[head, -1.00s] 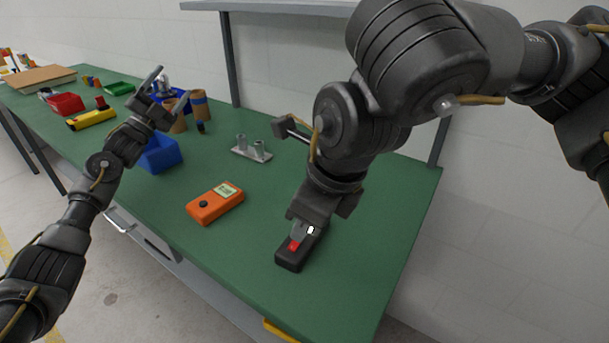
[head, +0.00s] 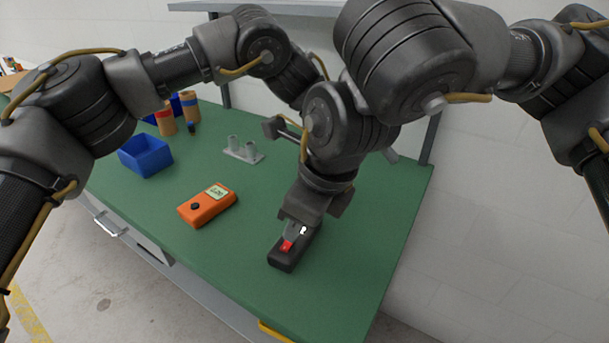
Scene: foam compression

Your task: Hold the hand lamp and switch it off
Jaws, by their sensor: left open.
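The hand lamp, as far as I can tell, is the black block-shaped item (head: 281,262) with a red switch, lying on the green bench near its right end. My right gripper (head: 293,236) points down at the lamp's top, close beside the red switch. Its jaw gap is hidden, and I cannot tell if it touches or grips. My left arm comes in from the left and passes behind my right arm. Only a small part of what looks like my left gripper (head: 391,156) shows beyond it; it is open. Whether the lamp is lit cannot be told.
An orange meter (head: 208,206) lies left of the lamp. A blue bin (head: 146,158) and brown cylinders (head: 190,106) are farther left. The front right bench surface (head: 335,290) is clear.

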